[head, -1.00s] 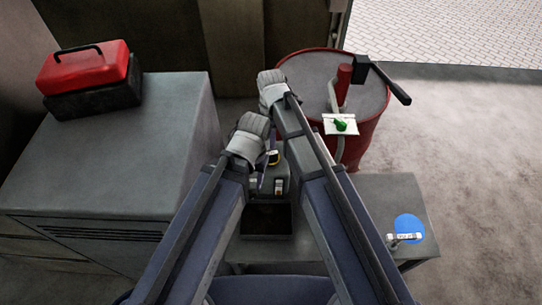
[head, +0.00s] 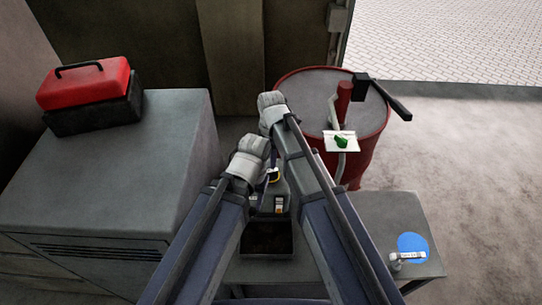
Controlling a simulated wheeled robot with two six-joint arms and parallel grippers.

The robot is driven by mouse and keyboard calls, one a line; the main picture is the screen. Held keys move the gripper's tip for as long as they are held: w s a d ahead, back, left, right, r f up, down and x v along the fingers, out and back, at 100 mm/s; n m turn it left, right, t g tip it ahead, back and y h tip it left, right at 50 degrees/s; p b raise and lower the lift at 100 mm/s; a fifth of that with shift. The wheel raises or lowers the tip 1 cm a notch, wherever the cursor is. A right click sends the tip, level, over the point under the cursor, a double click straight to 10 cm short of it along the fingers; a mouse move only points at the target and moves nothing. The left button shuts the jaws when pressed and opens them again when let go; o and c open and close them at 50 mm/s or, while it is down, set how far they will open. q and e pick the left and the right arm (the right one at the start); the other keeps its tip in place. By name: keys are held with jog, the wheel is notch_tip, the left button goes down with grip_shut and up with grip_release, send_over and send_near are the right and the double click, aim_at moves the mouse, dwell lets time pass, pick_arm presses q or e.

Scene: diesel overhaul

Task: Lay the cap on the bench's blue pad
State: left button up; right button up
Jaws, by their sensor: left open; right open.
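The blue pad (head: 413,242) lies on the grey bench (head: 383,212) at the right. A small pale, labelled piece (head: 410,256) lies across its lower edge; I cannot tell whether it is the cap. My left gripper (head: 250,152) and my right gripper (head: 271,108) are at the far ends of my arms, left of the drum and well away from the pad. They are open, though their fingertips are hard to make out. I see nothing held. Small parts with yellow and orange marks (head: 279,205) show between my arms, partly hidden.
A red drum (head: 376,150) stands behind the bench, with a pump and a green piece (head: 341,141) on a white card. A dark tray (head: 266,240) lies between my arms. A grey cabinet (head: 110,175) with a red toolbox (head: 88,88) stands left. Floor at right is clear.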

aim_at(271, 170)
jog(key=shift+f+b, duration=2.65)
jog(key=shift+f, duration=0.45)
jog(key=shift+c, duration=0.2)
grip_shut()
